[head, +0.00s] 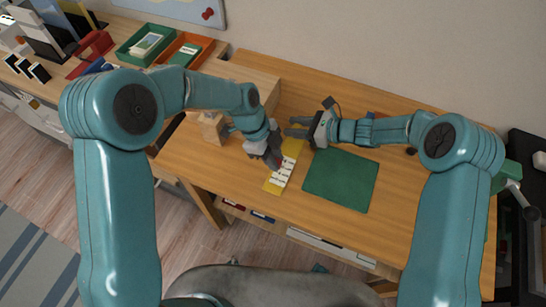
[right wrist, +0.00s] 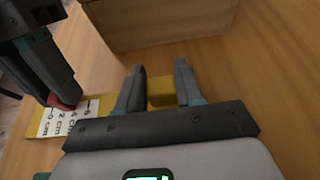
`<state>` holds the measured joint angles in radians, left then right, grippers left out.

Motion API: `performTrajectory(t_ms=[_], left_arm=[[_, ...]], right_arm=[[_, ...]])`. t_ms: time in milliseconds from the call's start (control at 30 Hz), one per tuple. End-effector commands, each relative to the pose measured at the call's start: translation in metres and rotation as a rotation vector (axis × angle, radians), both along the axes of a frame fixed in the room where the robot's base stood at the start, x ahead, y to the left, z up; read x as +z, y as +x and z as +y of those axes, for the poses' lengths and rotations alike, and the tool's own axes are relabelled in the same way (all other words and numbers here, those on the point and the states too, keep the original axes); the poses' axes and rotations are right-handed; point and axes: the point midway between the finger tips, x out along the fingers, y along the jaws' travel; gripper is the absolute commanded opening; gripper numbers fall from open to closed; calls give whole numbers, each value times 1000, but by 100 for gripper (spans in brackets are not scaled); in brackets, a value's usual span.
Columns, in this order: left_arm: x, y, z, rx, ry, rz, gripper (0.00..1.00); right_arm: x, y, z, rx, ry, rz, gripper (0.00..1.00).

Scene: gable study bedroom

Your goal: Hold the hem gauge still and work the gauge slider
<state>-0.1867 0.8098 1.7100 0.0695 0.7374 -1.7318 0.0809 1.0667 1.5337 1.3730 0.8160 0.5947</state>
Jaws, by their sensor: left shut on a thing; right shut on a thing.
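The hem gauge (head: 272,187) is a flat yellow strip with a white centimetre scale, lying on the wooden desk. It also shows in the right wrist view (right wrist: 160,92), where its far end sits between the fingers of my right gripper (right wrist: 157,80). In the head view, my right gripper (head: 288,127) points left over the gauge's upper end. My left gripper (head: 272,160) is at the middle of the gauge, shut on the small red gauge slider (right wrist: 62,103). Its fingers cover most of the slider.
A dark green mat (head: 340,180) lies right of the gauge. A small wooden block (head: 213,128) stands left of my left gripper. A green tray (head: 125,55) and an orange tray (head: 207,45) stand at the back left. A wooden box (right wrist: 160,25) lies beyond my right gripper.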

Motion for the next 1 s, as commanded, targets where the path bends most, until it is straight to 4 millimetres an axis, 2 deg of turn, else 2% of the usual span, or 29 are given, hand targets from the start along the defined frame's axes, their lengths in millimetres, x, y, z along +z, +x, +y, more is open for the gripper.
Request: performTrajectory(t_ms=[100, 200, 500, 533, 600, 867, 1000], left_arm=[[0, 17, -6, 2, -1, -6, 0], [0, 25, -8, 2, 0, -5, 0], [1, 28, -9, 4, -2, -9, 0], [1, 28, -9, 4, -2, -9, 28], [1, 28, -9, 3, -2, -8, 45], [1, 27, -8, 2, -1, -6, 45], [12, 29, -4, 3, -2, -8, 45]], right_arm=[[0, -1, 1, 3, 1, 1, 3], [0, -1, 1, 4, 1, 1, 3], [0, -2, 2, 8, 3, 3, 3], [0, -3, 2, 8, 3, 3, 3], [0, -3, 2, 8, 4, 2, 3], [0, -1, 1, 5, 2, 2, 3], [0, -1, 1, 3, 1, 1, 3]])
